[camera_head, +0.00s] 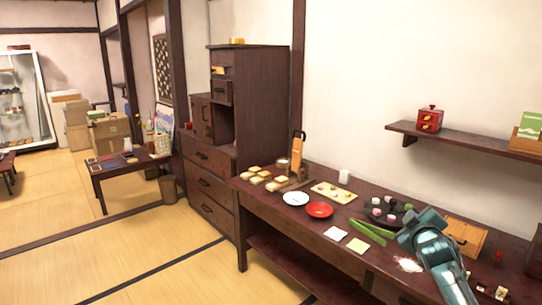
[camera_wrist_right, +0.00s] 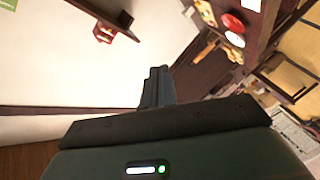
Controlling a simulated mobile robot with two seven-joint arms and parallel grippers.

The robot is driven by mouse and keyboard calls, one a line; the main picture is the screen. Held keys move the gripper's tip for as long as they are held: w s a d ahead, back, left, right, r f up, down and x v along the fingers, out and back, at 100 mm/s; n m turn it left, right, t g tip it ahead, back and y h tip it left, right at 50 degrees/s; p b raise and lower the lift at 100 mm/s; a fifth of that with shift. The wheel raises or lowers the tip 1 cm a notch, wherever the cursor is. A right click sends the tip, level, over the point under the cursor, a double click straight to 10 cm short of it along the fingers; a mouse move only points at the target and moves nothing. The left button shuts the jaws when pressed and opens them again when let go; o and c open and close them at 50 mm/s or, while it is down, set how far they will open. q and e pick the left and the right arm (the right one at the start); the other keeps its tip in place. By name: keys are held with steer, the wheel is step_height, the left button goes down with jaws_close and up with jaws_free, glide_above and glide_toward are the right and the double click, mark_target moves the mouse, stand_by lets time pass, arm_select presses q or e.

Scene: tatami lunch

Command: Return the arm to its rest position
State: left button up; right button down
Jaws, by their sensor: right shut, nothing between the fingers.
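My right arm, teal, comes in at the lower right of the head view. Its gripper (camera_head: 414,229) is above the right part of the long dark table (camera_head: 285,221), with nothing held. In the right wrist view the gripper's fingers (camera_wrist_right: 157,84) are together and empty, pointing away from the camera. The view there is tilted, with the wall and shelf at the left and the tabletop at the upper right. My left gripper is in neither view.
On the table are a white plate (camera_head: 295,199), a red plate (camera_head: 319,210), green leaves (camera_head: 368,232) and a wooden box (camera_head: 466,236) close to my right arm. A wall shelf (camera_head: 462,140) hangs above. Open tatami floor (camera_head: 120,235) lies at the left.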

steer(key=s+a+f+m+g+y, duration=0.1)
steer(key=s+a+f+m+y, duration=0.15)
steer(key=s+a+f, duration=0.8)
steer(key=s+a+f+m+g+y, duration=0.15)
steer(key=s+a+f+y, duration=0.25)
steer(key=s+a+f, duration=0.6)
steer(key=s+a+f+g, duration=0.1)
steer(key=s+a+f, duration=0.1)
steer(key=s, duration=0.7)
steer(key=s+a+f+g+y, duration=0.1)
steer(key=s, duration=0.8)
steer(key=shift+a+f, duration=0.35)
steer(key=shift+a, duration=0.05)
steer(key=shift+s, duration=0.1)
